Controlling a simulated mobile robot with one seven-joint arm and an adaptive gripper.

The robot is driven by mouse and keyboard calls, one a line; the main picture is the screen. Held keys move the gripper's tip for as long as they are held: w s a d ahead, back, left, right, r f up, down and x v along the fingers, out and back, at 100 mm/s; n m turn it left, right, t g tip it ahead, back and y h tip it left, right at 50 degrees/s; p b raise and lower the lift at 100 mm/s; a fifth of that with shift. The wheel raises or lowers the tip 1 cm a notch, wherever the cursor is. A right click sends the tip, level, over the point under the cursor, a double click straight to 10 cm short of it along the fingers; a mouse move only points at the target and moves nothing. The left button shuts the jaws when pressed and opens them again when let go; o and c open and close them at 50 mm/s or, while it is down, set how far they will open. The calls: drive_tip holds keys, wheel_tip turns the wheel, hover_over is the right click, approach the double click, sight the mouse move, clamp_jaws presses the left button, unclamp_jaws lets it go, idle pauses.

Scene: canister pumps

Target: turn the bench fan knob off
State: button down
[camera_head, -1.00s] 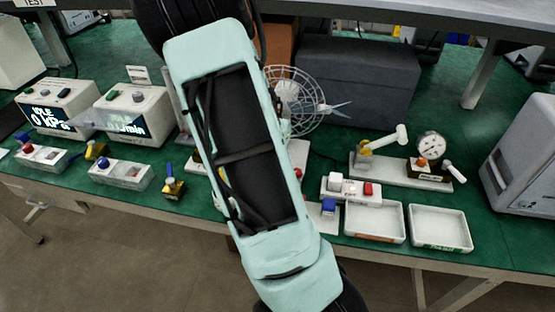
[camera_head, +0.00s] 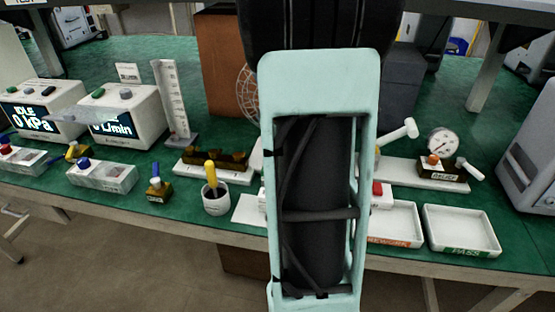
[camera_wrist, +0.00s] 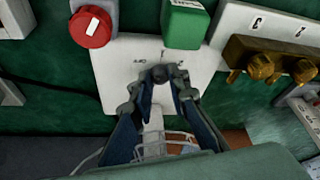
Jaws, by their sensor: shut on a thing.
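In the wrist view, the bench fan's white base plate (camera_wrist: 112,68) lies below my gripper, with small dark markings around a dark knob (camera_wrist: 157,73). My gripper (camera_wrist: 160,88) is shut on this knob, one finger on each side. The fingers partly cover the knob, and I cannot read its setting. Part of the fan's white wire guard (camera_wrist: 165,142) shows behind the fingers. In the head view, only the left edge of the guard (camera_head: 246,94) shows, and my arm hides the gripper and knob.
In the wrist view, a red knob (camera_wrist: 90,28) and a green block (camera_wrist: 185,24) stand close beyond the fingers. Brass fittings (camera_wrist: 258,62) are at right. In the head view, a cup (camera_head: 216,200) stands left of my arm and a PASS tray (camera_head: 461,231) right.

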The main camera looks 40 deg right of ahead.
idle(0.4)
drive_tip(key=c, duration=2.1)
unclamp_jaws()
drive_tip(key=shift+r, duration=0.1)
drive_tip(key=v, duration=1.2)
